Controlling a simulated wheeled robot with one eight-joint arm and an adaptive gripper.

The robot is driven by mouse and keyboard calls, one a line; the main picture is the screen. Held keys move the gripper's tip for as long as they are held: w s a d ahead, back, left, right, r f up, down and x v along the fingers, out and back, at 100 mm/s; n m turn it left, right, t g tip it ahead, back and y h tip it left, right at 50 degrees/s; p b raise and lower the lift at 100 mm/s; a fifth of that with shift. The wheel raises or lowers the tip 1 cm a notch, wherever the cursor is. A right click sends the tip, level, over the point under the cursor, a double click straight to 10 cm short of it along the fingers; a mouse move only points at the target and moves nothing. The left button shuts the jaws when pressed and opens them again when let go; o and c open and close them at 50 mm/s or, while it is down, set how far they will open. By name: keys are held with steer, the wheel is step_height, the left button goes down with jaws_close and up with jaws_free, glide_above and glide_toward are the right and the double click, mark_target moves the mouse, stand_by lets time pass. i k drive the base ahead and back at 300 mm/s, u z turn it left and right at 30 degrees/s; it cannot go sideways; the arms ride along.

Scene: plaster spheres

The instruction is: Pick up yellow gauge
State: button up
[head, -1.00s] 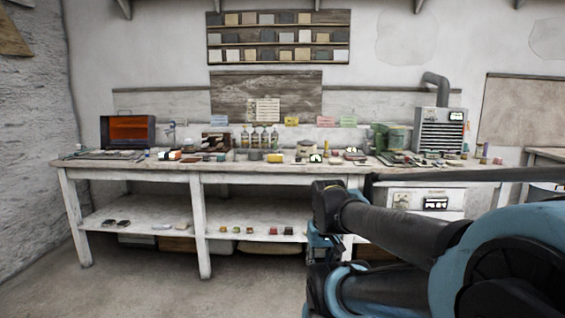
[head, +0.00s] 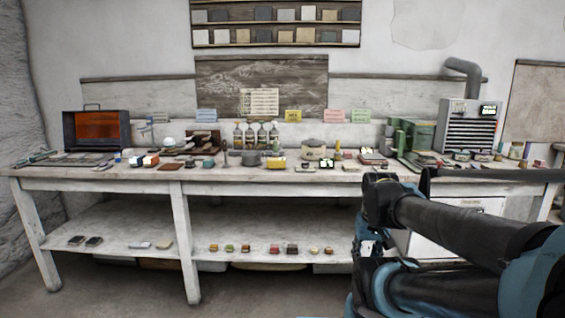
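A small yellow box-shaped thing (head: 276,163) lies near the front edge of the long workbench (head: 100,178), just left of the bench's middle part. It looks like the yellow gauge, but it is too small for me to make out a dial. Next to it on the left is a dark grey round pot (head: 251,158). My arm is folded at the lower right, in front of the bench and well apart from the yellow thing. I cannot make out my gripper's fingers.
Bottles (head: 255,133), a green machine (head: 413,136), a grey drawer cabinet (head: 468,126) and an orange-fronted case (head: 97,130) stand on the cluttered bench. Several small blocks lie on the lower shelf (head: 130,232). A bench leg (head: 185,245) stands in front. The floor at left front is clear.

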mark_target(273, 164)
steer(key=u, duration=0.3)
steer(key=i, duration=0.85)
steer(key=u, duration=0.35)
